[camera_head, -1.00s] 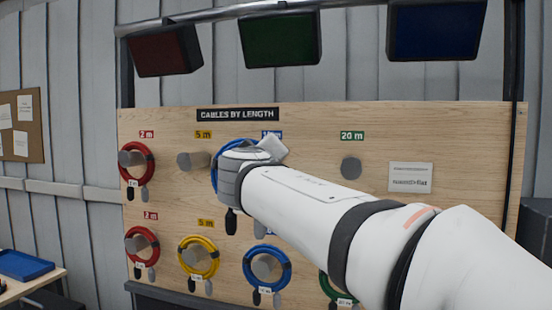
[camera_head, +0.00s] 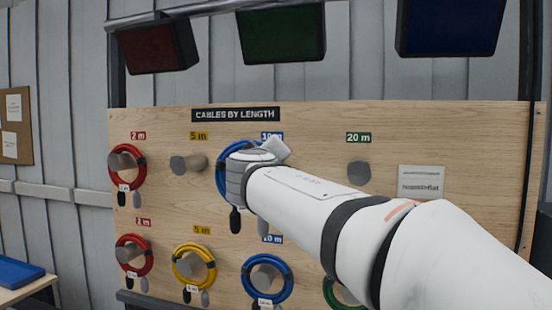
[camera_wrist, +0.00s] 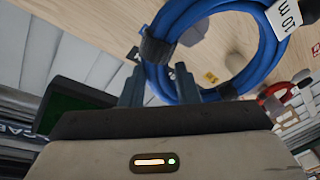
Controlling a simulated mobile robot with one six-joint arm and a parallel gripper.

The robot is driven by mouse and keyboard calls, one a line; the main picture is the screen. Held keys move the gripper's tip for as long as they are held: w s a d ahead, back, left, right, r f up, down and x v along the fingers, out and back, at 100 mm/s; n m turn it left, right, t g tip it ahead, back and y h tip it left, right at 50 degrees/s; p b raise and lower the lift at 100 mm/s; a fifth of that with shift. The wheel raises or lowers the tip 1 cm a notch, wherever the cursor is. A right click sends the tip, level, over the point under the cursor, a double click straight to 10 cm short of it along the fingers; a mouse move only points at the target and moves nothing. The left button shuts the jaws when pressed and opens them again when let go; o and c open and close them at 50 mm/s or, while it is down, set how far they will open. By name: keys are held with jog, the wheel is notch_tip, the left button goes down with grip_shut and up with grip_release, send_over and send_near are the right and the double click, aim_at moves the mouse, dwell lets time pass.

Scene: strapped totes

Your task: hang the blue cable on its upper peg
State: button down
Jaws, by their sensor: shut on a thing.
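The blue cable (camera_head: 222,170) is a coil held up in front of the board's upper row, just below and left of the upper blue 10 m label (camera_head: 271,136). My gripper (camera_head: 250,158) is shut on the coil's edge. In the wrist view the blue cable (camera_wrist: 183,88) is between the fingers (camera_wrist: 166,88), with its white 10 m tag (camera_wrist: 285,18) at the right. A grey peg (camera_wrist: 195,30) and a yellow label show through the ring. The upper blue peg is hidden in the head view behind my arm and coil; I cannot tell whether the coil is around it.
The upper 5 m peg (camera_head: 185,164) and upper 20 m peg (camera_head: 358,173) are bare. A red coil (camera_head: 140,166) hangs upper left. Red, yellow (camera_head: 178,268), blue (camera_head: 247,280) and green coils hang in the lower row. Dark coloured boxes (camera_head: 283,35) hang above the board.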

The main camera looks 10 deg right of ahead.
jog(key=w+d, duration=0.2)
jog(key=w, duration=0.4)
jog(key=w+d+f, duration=0.1)
jog(key=w+d, duration=0.2)
jog(key=w, duration=0.4)
jog(key=shift+d+f+p, duration=0.25)
jog(key=shift+d+p, duration=0.1)
jog(key=shift+p, duration=0.1)
dwell(1.4)
dwell(0.5)
jog(key=c, duration=1.1)
grip_release()
jog(key=shift+s+d+f, duration=0.1)
jog(key=shift+c, duration=0.2)
jog(key=shift+o, duration=0.6)
jog(key=shift+f, duration=0.1)
